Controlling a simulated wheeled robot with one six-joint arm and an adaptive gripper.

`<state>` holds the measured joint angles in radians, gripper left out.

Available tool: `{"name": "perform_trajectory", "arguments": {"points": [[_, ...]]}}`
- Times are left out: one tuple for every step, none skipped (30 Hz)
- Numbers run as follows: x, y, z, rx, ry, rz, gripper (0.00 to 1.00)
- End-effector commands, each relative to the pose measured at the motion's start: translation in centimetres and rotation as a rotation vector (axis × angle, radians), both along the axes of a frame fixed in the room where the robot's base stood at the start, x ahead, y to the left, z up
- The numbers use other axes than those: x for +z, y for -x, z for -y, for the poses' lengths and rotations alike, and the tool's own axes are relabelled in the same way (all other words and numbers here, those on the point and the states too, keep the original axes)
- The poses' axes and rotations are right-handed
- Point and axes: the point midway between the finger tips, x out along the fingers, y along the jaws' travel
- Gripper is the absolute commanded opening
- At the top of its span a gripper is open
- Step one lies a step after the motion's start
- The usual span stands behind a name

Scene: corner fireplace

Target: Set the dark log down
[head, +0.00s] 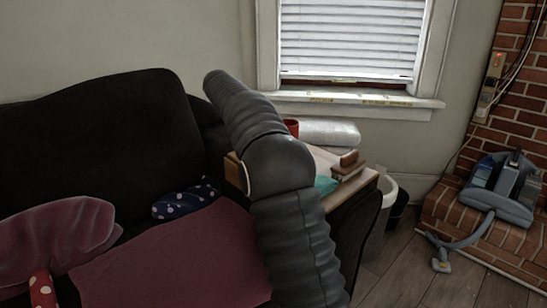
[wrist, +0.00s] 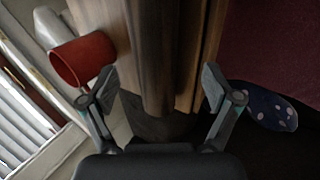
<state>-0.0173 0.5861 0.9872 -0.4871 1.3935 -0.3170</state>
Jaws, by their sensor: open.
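In the wrist view my gripper (wrist: 157,80) is open, its two fingers well apart. The dark log (wrist: 157,55) is a dark brown length running up the picture between the fingers, with a visible gap on each side. It appears to lie on a lighter wooden surface (wrist: 108,20); contact beneath it is hidden. In the head view my arm covers most of the small wooden table (head: 363,184) beside the sofa, and I cannot make out the log or my gripper there.
A red mug (wrist: 83,62) stands left of the log. The black sofa (head: 100,130) holds a maroon cloth (head: 180,255) and a navy dotted cushion (head: 186,198). A window (head: 350,40) is behind. A white bin (head: 386,200) and a blue-grey appliance (head: 500,190) stand right.

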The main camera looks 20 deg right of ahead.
Motion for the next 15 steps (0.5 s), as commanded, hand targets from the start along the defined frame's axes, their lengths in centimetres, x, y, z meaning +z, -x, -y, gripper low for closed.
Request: {"name": "perform_trajectory", "arguments": {"points": [[-0.4, 0.0, 0.3, -0.001, 0.000, -0.002, 0.89], [-0.7, 0.0, 0.5, -0.002, 0.000, -0.002, 0.89], [-1.0, 0.0, 0.9, -0.001, 0.000, 0.000, 0.89], [-1.3, 0.0, 1.2, -0.003, 0.000, -0.001, 0.89], [-1.6, 0.1, 1.5, -0.003, 0.000, -0.002, 0.89], [-2.1, 0.1, 2.0, -0.003, 0.000, -0.002, 0.89], [-2.5, 0.1, 2.3, -0.003, -0.001, -0.001, 0.89], [-2.8, 0.0, 2.4, -0.002, 0.000, -0.002, 0.89], [-3.3, -0.2, 2.6, -0.002, 0.000, -0.002, 0.89], [-3.6, -0.2, 2.8, -0.002, 0.000, -0.002, 0.89], [-3.8, -0.3, 2.9, -0.001, 0.000, 0.000, 0.89], [-4.0, -0.3, 3.0, -0.001, 0.000, 0.000, 0.89], [-4.0, -0.4, 3.0, -0.001, 0.000, 0.000, 0.89], [-4.0, -0.4, 3.1, -0.001, 0.000, 0.000, 0.89], [-4.0, -0.4, 3.1, -0.001, 0.000, 0.000, 0.89]]}}
